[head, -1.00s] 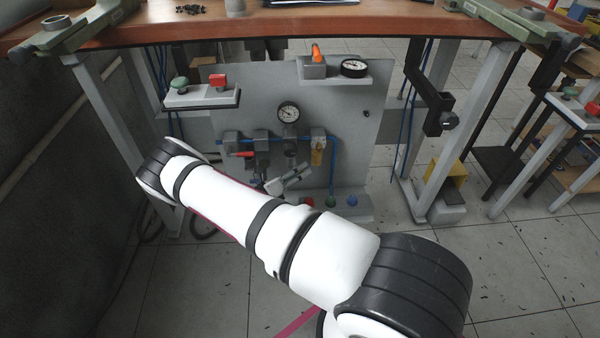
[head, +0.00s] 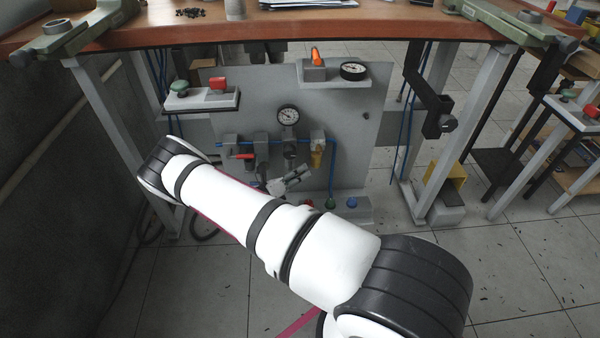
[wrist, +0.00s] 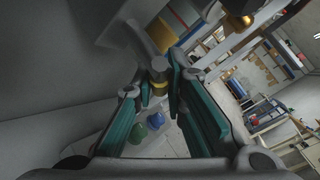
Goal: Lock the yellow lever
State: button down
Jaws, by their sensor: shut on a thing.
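The yellow lever (head: 317,158) hangs below the right-hand unit of the pneumatic row on the grey panel, small and partly hidden in the head view. In the wrist view a yellow part (wrist: 158,91) under a grey cylinder shows between my fingertips. My gripper (head: 304,174) is just below and left of the lever in the head view. In the wrist view my gripper (wrist: 155,90) has its teal-padded fingers on either side of the yellow part, shut on it. The exact contact is too small to see.
A dial gauge (head: 288,116) and a red-orange handle (head: 243,156) sit on the panel (head: 350,125). Green (head: 330,203) and blue (head: 352,202) buttons are on the ledge below. The wooden tabletop (head: 300,28) overhangs above. Table legs stand at both sides.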

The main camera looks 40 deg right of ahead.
jog(key=m+y+p, duration=0.1)
jog(key=p, duration=0.1)
jog(key=y+p, duration=0.1)
jog(key=shift+w+a+f+m+y+p, duration=0.15)
jog(key=shift+a+m+y+p, duration=0.15)
jog(key=shift+m+y+p, duration=0.1)
jog(key=y+p, duration=0.1)
jog(key=m+y+p, duration=0.1)
jog(key=p, duration=0.1)
jog(key=t+p, duration=0.1)
jog(key=shift+w+a+f+y, duration=0.2)
jog(key=shift+a+f+y, duration=0.05)
jog(key=shift+a+y, duration=0.15)
jog(key=y+p, duration=0.1)
jog(key=p, duration=0.2)
jog(key=m+t+y+p, duration=0.1)
jog(key=p, duration=0.3)
jog(key=a+m+y+p, duration=0.1)
jog(key=p, duration=0.3)
jog(key=shift+w+f, duration=0.3)
jog(key=shift+w, duration=0.1)
jog(key=shift+w+f+t+y+p, duration=0.1)
jog(key=shift+t+y+p, duration=0.2)
jog(key=c, duration=1.6)
grip_release()
jog(key=shift+a, duration=0.1)
